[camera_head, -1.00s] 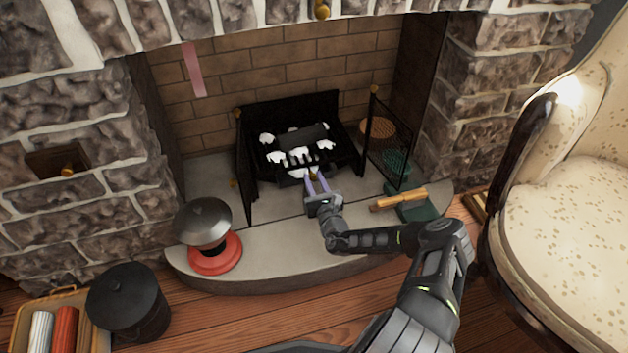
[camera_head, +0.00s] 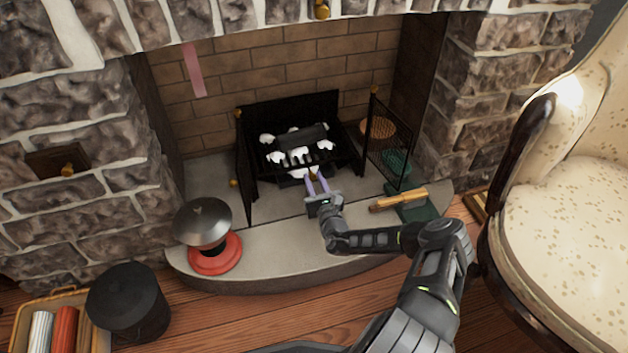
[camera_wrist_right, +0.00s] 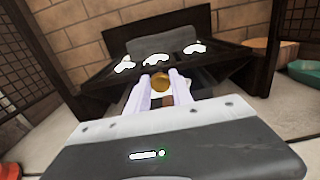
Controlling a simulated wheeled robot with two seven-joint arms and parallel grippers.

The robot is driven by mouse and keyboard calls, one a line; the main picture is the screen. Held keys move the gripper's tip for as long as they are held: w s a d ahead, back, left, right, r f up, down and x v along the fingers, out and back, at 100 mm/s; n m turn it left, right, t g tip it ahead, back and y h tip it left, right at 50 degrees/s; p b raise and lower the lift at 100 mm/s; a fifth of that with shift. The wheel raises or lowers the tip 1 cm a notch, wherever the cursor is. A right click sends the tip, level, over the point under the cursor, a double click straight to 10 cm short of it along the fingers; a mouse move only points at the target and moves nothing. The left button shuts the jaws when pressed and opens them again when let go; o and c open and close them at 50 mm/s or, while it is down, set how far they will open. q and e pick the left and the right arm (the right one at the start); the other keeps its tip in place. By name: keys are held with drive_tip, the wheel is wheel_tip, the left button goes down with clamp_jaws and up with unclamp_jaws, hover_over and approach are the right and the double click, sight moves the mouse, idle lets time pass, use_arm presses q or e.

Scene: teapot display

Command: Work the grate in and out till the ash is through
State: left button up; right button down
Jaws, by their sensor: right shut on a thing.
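The dark grate (camera_head: 352,158) stands in the fireplace, with white ash lumps (camera_head: 276,157) and a dark log-like piece (camera_head: 303,136) on it. In the right wrist view the grate (camera_wrist_right: 97,77) fills the middle, with white ash (camera_wrist_right: 158,61) on top. My right gripper (camera_head: 314,177) is at the grate's front. Its pale fingers are shut on a round brass knob (camera_wrist_right: 161,82) at the front of the grate. White material shows low behind the fingers, partly hidden. My left gripper is not in view.
Black mesh screens stand at the left (camera_head: 246,185) and right (camera_head: 388,150) of the grate. A red-based, grey-domed object (camera_head: 215,253) and a wooden-handled brush (camera_head: 398,200) sit on the hearth. A black bucket (camera_head: 128,305) and an armchair (camera_head: 570,200) stand on the floor.

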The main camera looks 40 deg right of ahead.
drive_tip(key=p+v, duration=0.3)
drive_tip(key=v, duration=0.1)
drive_tip(key=shift+r+p, duration=0.15)
drive_tip(key=shift+p, duration=0.25)
drive_tip(key=shift+s+a+f, duration=0.1)
drive_tip(key=shift+s+f, duration=0.05)
drive_tip(key=shift+f, duration=0.1)
drive_tip(key=c, duration=1.2)
unclamp_jaws()
drive_tip(key=shift+r, duration=0.1)
drive_tip(key=shift+o, duration=0.2)
drive_tip(key=shift+s+a+p, duration=0.15)
drive_tip(key=shift+s+p, duration=0.15)
drive_tip(key=shift+s, duration=0.3)
drive_tip(key=p+v, duration=0.2)
drive_tip(key=v, duration=0.4)
drive_tip(key=shift+a+p, duration=0.1)
drive_tip(key=shift+p, duration=0.2)
drive_tip(key=shift+s, duration=0.3)
